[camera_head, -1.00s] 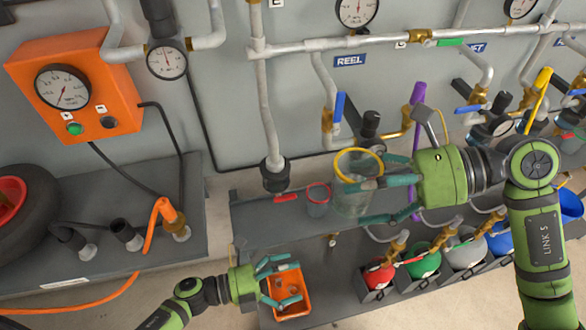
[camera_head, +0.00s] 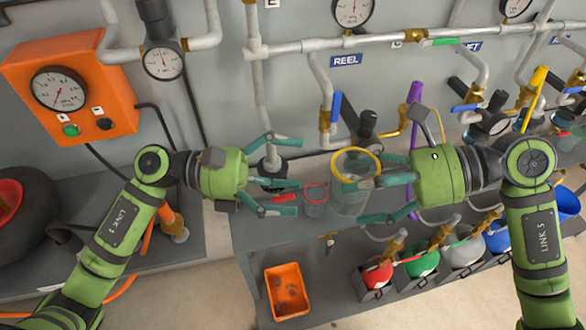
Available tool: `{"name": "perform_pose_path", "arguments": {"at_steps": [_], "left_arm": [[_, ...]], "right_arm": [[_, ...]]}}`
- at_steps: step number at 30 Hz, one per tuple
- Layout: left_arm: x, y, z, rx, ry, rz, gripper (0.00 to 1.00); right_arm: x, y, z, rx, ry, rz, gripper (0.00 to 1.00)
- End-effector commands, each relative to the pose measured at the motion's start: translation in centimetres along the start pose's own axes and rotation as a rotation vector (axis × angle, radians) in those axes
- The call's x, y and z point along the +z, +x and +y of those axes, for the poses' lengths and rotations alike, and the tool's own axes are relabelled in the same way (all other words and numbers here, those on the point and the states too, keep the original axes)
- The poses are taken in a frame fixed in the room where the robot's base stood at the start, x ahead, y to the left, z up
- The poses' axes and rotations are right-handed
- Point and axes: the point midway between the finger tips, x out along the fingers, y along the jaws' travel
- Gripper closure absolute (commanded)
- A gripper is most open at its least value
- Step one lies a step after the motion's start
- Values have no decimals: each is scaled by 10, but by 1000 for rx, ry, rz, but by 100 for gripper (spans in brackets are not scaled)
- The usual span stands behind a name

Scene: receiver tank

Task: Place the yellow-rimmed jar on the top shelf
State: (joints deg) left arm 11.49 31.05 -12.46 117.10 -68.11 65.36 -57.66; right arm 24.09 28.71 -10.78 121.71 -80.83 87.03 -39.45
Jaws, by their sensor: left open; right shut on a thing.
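The yellow-rimmed jar (camera_head: 350,198) is a clear jar with a yellow ring at its mouth. It is upright at the top shelf (camera_head: 262,228); I cannot tell whether its base touches the surface. My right gripper (camera_head: 352,199) comes from the right and is shut on the jar. My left gripper (camera_head: 292,177) is open and empty above the shelf's left part, its fingers pointing right. A smaller clear jar with a red rim (camera_head: 316,205) stands just right of the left fingertips and left of the yellow-rimmed jar.
An orange bin (camera_head: 287,291) with some round items sits lower down. Red, green, grey and blue containers hang at the lower right, the red one (camera_head: 377,273) nearest. A red-handled valve (camera_head: 284,198) is by the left fingers. Pipes and gauges line the wall behind.

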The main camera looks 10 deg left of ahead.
Motion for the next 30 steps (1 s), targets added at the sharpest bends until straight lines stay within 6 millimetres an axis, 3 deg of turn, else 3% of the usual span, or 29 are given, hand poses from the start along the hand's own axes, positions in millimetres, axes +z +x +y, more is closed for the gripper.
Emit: {"name": "perform_pose_path", "arguments": {"at_steps": [8,24,30], "left_arm": [[9,4,6,12,6,-24,0],[12,96,6,11,4,-26,0],[11,114,7,12,4,-23,0]], "right_arm": [[0,0,0,0,-1,-1,53],[0,0,0,0,-1,-1,53],[0,0,0,0,-1,-1,53]]}}
